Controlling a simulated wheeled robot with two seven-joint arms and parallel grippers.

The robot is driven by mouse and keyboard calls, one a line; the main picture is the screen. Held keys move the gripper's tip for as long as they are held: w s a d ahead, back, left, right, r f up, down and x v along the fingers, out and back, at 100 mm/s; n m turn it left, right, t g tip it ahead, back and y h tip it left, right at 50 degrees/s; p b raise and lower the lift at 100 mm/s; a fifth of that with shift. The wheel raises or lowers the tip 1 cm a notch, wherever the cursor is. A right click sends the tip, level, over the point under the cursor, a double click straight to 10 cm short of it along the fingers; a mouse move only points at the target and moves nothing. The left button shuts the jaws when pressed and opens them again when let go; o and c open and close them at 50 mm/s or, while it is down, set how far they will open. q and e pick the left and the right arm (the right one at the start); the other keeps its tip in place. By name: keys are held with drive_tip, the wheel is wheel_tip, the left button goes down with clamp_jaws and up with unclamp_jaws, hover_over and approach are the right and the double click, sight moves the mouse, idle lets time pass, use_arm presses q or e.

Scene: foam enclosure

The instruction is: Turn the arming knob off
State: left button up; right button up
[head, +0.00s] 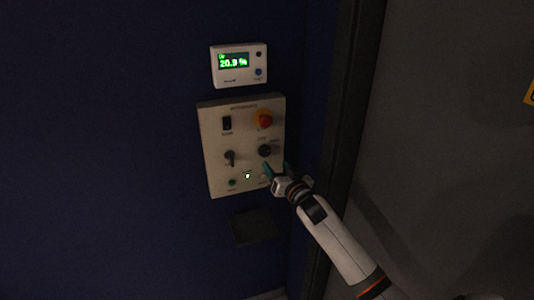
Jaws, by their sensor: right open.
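A beige control panel (242,188) is mounted on the dark blue wall. A dark round knob (264,151) sits at its right, below a red mushroom button on a yellow base (264,120). A second dark knob or key switch (230,157) is at the left; the labels are too small to read, so I cannot tell for sure which is the arming knob. My right gripper (276,170) is open, with teal fingertips just below the right knob, and seems to hold nothing. It partly covers the panel's lower right corner. My left gripper is not in view.
A display unit (230,78) reading 20.9 % hangs above the panel. The panel has a black rocker switch (227,123), a green button (232,183) and a small lit indicator (247,175). A dark box (254,227) is below. A dark door frame (345,130) stands at the right.

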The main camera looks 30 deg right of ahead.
sight(266, 154)
drive_tip(key=w, duration=0.4)
drive_tip(key=w+d+p, duration=0.1)
drive_tip(key=w, duration=0.1)
drive_tip(key=shift+w, duration=0.25)
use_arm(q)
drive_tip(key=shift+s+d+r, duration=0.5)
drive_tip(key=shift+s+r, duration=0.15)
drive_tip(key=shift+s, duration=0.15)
use_arm(e)
drive_tip(key=shift+w+d, duration=0.1)
drive_tip(key=shift+w, duration=0.45)
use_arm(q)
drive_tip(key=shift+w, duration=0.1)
use_arm(e)
drive_tip(key=c, duration=1)
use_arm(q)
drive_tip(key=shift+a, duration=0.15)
